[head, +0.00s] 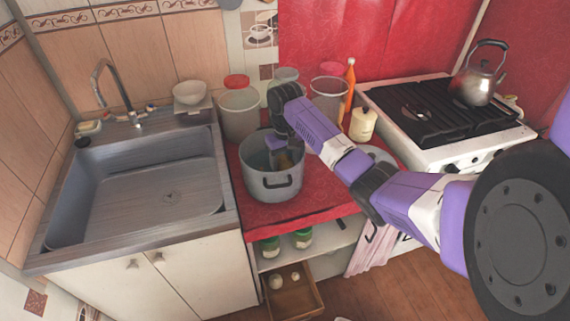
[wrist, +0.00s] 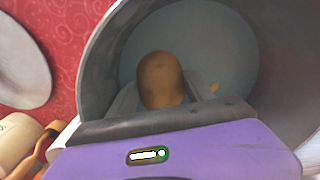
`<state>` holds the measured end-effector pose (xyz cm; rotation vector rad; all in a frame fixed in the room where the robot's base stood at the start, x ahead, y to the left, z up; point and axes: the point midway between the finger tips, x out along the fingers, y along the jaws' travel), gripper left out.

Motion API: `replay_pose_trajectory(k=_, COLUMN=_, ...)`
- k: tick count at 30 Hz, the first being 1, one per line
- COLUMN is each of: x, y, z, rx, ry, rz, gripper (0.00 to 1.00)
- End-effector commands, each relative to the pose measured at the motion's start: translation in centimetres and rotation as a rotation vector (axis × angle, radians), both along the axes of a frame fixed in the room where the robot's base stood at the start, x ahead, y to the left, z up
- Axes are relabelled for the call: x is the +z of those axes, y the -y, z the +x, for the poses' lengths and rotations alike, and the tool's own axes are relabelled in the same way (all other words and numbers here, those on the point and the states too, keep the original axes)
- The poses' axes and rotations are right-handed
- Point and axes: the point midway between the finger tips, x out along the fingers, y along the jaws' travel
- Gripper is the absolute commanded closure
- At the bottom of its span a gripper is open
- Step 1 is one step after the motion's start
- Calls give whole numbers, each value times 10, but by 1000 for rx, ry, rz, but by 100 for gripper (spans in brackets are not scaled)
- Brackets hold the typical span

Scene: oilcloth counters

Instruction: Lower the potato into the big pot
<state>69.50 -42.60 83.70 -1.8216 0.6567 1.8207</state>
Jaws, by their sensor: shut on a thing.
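My gripper (head: 287,158) reaches down into the pot's mouth from above. In the wrist view my gripper (wrist: 163,95) is shut on the brown potato (wrist: 160,78), which shows between the two fingers. The pot's inner wall (wrist: 280,60) surrounds the potato in that view, with the pale pot bottom behind it. I cannot tell whether the potato touches the bottom. In the head view the potato is mostly hidden by the gripper and the pot.
Clear jars with red lids (head: 239,112), an orange bottle (head: 350,82) and a cream canister (head: 362,124) stand behind and right of the pot. The sink (head: 140,185) is left, the stove (head: 440,120) with a kettle (head: 478,80) right. An open drawer (head: 292,298) is below.

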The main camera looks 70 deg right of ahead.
Motion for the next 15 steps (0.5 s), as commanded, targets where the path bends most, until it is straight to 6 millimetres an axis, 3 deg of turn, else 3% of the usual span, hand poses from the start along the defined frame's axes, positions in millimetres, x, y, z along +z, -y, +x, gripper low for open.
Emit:
replay_pose_trajectory(k=5, x=0, y=0, z=0, rx=0, ry=0, rz=0, gripper=88)
replay_pose_trajectory(k=6, x=0, y=0, z=0, rx=0, ry=0, rz=0, gripper=35)
replay_pose_trajectory(k=9, x=0, y=0, z=0, rx=-1, ry=0, rz=0, gripper=16)
replay_pose_trajectory(k=15, x=0, y=1, z=-1, rx=-3, ry=-1, rz=0, gripper=16)
